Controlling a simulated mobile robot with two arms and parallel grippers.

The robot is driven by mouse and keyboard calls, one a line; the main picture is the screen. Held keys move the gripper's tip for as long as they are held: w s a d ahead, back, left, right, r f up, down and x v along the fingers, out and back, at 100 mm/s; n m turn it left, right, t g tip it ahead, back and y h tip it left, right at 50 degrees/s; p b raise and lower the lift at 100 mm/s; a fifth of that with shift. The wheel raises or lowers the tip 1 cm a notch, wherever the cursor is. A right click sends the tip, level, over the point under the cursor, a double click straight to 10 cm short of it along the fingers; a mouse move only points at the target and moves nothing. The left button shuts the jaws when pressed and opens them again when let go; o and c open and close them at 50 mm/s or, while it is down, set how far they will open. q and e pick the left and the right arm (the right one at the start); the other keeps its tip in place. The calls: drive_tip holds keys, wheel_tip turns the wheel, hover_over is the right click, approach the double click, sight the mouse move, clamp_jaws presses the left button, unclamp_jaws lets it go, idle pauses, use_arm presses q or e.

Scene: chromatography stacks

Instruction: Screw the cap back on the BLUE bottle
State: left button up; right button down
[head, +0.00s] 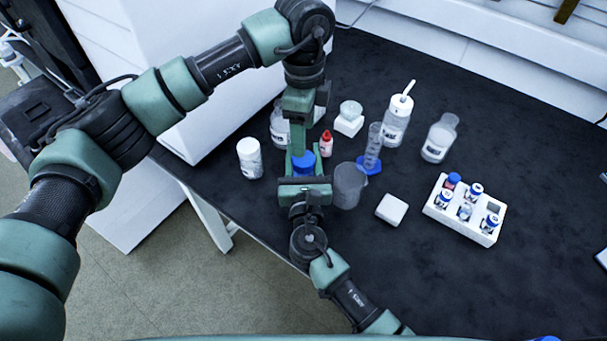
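A blue round thing (303,162) shows between my two grippers, near the table's front left edge. It could be the blue bottle or its cap; I cannot tell which, as the grippers hide most of it. My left gripper (299,145) points down on it from above. My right gripper (304,176) reaches it from the front, its wide body covering the lower part. The fingertips of both are too small and overlapped to show whether they are open or shut. No separate cap lies loose on the table near them.
Close by stand a white jar (250,158), a clear labelled bottle (279,127), a red dropper bottle (326,143), a grey beaker (347,187) and a blue-based cylinder (373,150). A white vial rack (462,226) stands to the right. The table's front right (500,295) is clear.

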use_arm(q)
drive_tip(key=shift+f, duration=4)
clamp_jaws()
drive_tip(key=shift+o, duration=0.5)
unclamp_jaws()
drive_tip(key=shift+r, duration=0.1)
drive_tip(key=shift+r, duration=2.2)
drive_tip(key=shift+c, duration=0.5)
